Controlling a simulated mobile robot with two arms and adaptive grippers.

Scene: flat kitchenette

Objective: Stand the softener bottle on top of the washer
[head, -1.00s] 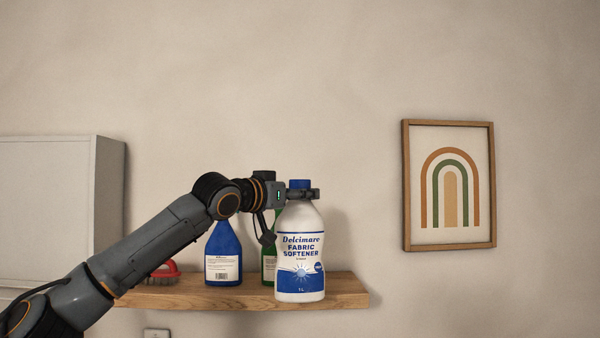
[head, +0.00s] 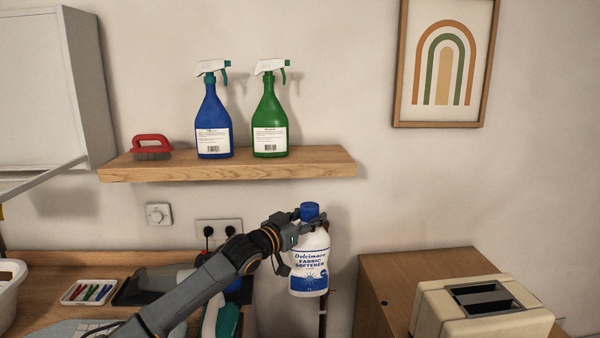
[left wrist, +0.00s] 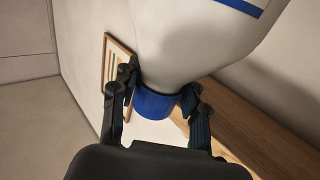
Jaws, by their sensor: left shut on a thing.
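The softener bottle (head: 310,262) is white with a blue cap and a blue and white label. My left gripper (head: 311,218) is shut on its neck, just under the cap. The bottle hangs nearly upright in the air, below the shelf's level and left of the wooden cabinet. In the left wrist view, the fingers of my left gripper (left wrist: 158,100) are on either side of the neck of the bottle (left wrist: 185,40), by the blue cap. I cannot make out a washer in either view. My right gripper is not in view.
A wooden shelf (head: 230,170) above holds a blue spray bottle (head: 213,120), a green one (head: 269,118) and a red brush (head: 151,147). A cream toaster (head: 480,308) stands on the wooden cabinet (head: 410,270). A counter (head: 50,262) with a marker tray (head: 88,292) lies left.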

